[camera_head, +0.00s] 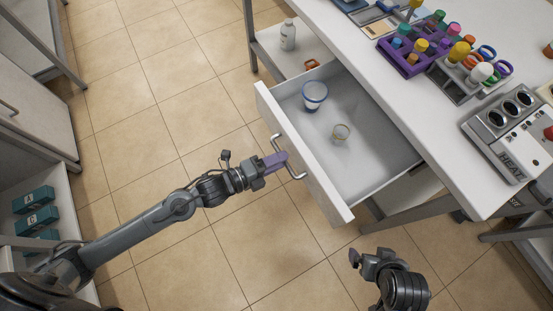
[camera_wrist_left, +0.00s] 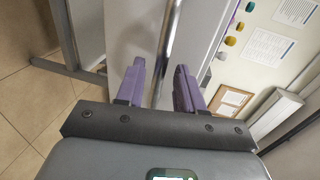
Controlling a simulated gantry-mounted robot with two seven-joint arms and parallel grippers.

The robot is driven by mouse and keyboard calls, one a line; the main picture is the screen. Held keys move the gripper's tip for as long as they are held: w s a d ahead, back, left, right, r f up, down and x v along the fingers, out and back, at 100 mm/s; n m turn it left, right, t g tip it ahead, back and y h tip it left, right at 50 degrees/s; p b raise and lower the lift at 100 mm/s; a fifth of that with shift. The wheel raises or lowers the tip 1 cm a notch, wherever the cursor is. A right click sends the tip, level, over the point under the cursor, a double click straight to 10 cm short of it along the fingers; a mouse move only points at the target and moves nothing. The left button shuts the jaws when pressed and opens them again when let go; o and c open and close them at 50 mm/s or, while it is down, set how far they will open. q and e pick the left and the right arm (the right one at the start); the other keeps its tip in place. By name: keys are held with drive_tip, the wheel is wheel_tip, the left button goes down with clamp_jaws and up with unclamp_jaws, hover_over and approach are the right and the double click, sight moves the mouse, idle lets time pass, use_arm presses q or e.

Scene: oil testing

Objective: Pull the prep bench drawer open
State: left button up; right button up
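The prep bench drawer (camera_head: 345,165) is pulled well out from under the white bench top in the head view. Its front panel (camera_head: 300,150) carries a metal bar handle (camera_head: 298,176). My left gripper (camera_head: 276,161), with purple fingers, is at the handle. In the left wrist view the handle bar (camera_wrist_left: 168,45) runs between the two fingers (camera_wrist_left: 160,85), which stand apart with a gap beside the bar, so the gripper is open around it. My right gripper (camera_head: 356,259) is low in the head view, away from the drawer; its opening is unclear.
The bench top (camera_head: 400,100) holds a purple rack (camera_head: 405,62) and a heater block (camera_head: 512,125). A bottle (camera_head: 288,35) stands on a lower shelf. Tiled floor is clear left of the drawer.

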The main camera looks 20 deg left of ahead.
idle(0.4)
use_arm(q)
drive_tip(key=v, duration=1)
drive_tip(key=shift+s+a, duration=0.25)
drive_tip(key=shift+s, duration=0.05)
